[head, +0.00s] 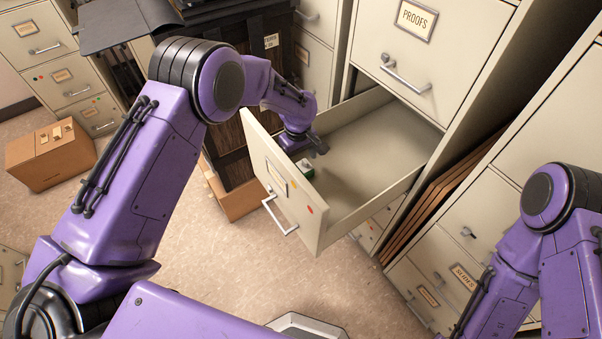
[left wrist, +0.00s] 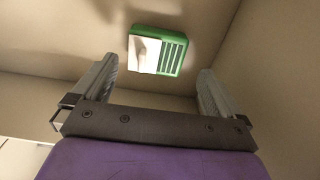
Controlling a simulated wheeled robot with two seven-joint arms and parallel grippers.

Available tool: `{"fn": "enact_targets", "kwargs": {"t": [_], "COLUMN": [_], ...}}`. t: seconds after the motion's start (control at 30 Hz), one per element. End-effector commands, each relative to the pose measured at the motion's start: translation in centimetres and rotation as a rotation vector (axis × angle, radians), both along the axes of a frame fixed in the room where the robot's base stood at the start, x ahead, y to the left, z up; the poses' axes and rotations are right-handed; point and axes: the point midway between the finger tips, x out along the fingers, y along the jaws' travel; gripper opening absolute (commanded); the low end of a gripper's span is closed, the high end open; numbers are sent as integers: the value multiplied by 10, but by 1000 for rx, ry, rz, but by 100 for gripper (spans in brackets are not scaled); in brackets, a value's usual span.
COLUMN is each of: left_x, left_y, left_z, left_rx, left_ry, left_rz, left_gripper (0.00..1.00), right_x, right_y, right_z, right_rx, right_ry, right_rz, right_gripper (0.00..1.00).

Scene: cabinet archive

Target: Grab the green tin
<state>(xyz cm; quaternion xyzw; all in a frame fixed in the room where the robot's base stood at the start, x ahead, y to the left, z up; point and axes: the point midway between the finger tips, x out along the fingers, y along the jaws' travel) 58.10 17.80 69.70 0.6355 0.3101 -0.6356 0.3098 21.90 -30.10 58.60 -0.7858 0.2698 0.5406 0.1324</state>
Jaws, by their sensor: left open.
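The green tin (left wrist: 172,54) lies on the floor of the open drawer, with a pale label on its left part and slats on its right. In the head view only a small green bit of the tin (head: 306,169) shows behind the drawer front. My left gripper (left wrist: 156,88) is open and empty, its two fingers spread with the tin seen beyond the gap between them. In the head view my left gripper (head: 305,150) reaches down into the drawer near its front, mostly hidden by its own wrist. My right arm is at the right edge; its gripper is out of frame.
The drawer (head: 285,190) is pulled out, its front wall and sides standing around the tin. A closed drawer marked PROOFS (head: 415,50) is above. Brown folders (head: 440,205) lean beside the cabinet. A cardboard box (head: 50,153) stands on the floor at left.

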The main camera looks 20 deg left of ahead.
Motion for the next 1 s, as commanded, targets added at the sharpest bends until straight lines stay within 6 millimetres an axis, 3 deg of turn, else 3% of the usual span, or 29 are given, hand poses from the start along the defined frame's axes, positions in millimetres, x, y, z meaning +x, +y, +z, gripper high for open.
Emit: {"fn": "enact_targets", "kwargs": {"t": [0.3, 0.53, 0.57, 0.7, 1.0], "left_x": [3, 3, 3, 3, 3], "left_y": [-5, -4, -4, -4, -5], "left_z": [-50, -53, -53, -53, -48], "left_rx": [-1, -1, -1, -1, 0], "left_ry": [1, -1, -1, -1, -2], "left_rz": [1, 1, 1, 1, 1], "left_gripper": [100, 100, 97, 51, 48], "right_x": [0, 0, 0, 0, 0], "right_y": [0, 0, 0, 0, 0], "right_z": [5, 5, 5, 5, 5], "right_rx": [0, 0, 0, 0, 0], "right_ry": [0, 0, 0, 0, 0], "right_rz": [0, 0, 0, 0, 0], "right_gripper": [43, 43, 43, 43, 43]}}
